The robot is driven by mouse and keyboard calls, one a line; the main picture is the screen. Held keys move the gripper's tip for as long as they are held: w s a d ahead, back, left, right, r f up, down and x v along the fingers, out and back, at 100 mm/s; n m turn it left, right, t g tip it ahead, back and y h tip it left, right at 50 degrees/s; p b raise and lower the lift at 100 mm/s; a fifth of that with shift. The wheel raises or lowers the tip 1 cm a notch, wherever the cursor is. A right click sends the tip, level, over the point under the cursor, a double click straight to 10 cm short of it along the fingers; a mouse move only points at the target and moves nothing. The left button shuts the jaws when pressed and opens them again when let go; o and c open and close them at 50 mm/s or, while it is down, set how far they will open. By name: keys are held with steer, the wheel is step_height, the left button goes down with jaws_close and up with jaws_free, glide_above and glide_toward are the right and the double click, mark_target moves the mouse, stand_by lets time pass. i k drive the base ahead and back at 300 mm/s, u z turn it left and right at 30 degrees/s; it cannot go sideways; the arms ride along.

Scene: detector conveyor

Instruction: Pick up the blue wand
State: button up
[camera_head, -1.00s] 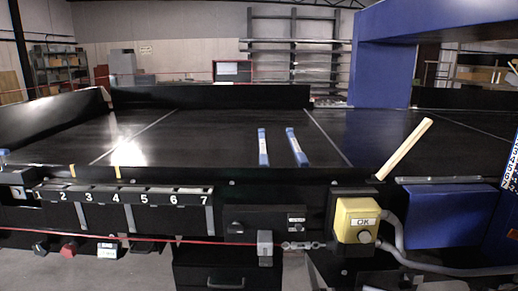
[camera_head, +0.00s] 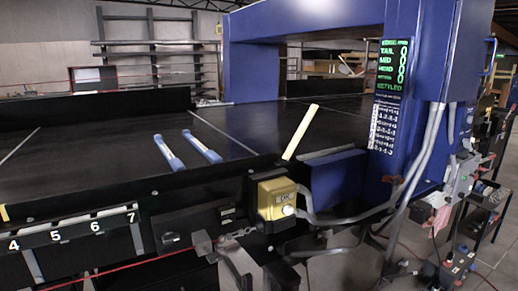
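Two short wands with blue ends and pale middles lie side by side on the black conveyor belt, left of the blue portal. The left blue wand (camera_head: 169,152) lies slightly nearer the front edge. The right blue wand (camera_head: 201,146) is roughly parallel to it, with a gap between them. Both lie apart from other things. My gripper is not in view.
A blue detector portal (camera_head: 252,60) spans the belt (camera_head: 90,145). A cream stick (camera_head: 300,131) leans up at the front edge above a yellow OK box (camera_head: 277,199). A numbered rack (camera_head: 75,228) lines the front left. A display panel (camera_head: 391,62) and grey conduits stand right.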

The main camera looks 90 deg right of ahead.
mark_target(213, 158)
steer(key=z, duration=2.3)
